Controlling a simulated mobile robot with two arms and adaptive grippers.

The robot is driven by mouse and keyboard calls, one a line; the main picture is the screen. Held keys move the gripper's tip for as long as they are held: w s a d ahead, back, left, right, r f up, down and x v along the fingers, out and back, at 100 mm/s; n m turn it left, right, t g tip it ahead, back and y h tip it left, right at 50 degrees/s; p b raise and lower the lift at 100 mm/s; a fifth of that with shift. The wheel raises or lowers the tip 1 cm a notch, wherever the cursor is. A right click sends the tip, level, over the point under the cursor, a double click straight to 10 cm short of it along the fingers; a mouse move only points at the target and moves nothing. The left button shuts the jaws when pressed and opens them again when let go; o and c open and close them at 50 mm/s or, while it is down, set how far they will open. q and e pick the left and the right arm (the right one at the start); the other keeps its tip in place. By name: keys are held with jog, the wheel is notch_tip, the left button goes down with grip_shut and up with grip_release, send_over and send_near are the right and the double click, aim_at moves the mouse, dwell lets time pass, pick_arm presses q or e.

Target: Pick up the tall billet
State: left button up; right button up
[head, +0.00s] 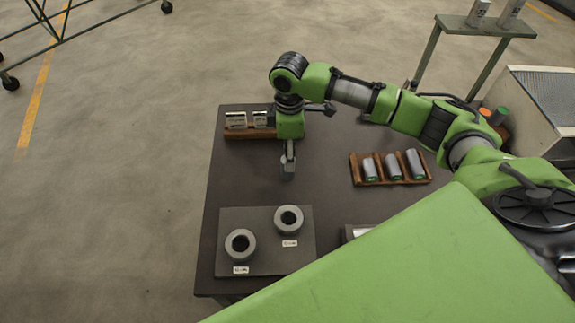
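A small wooden rack (356,183) on the dark table holds three grey cylindrical billets with green lower ends. The right one looks the longest, the tall billet (415,164). The middle billet (393,167) and the left billet (370,170) look shorter. My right arm comes in from the right, and its gripper (288,165) points down over the table, left of the rack and apart from it. Its fingers are small and overlap a grey shape, so I cannot tell whether it is open or holding something. My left gripper is not in view.
A grey plate (265,263) with two ring-shaped holders (240,243) (289,218) lies at the table's near left. A wooden block with pale labelled pieces (236,121) sits at the far left. A metal object (357,231) is partly hidden by my green body.

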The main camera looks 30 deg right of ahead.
aim_at(287, 177)
jog(key=shift+a+f, duration=0.1)
jog(key=shift+f, duration=0.25)
notch_tip(287, 177, down, 4)
jog(key=shift+a+r+p, duration=0.15)
jog(key=shift+r+p, duration=0.1)
jog(key=shift+p, duration=0.75)
jog(key=shift+w+f, duration=0.1)
jog(key=shift+f, duration=0.4)
grip_shut()
jog(key=shift+r, duration=0.1)
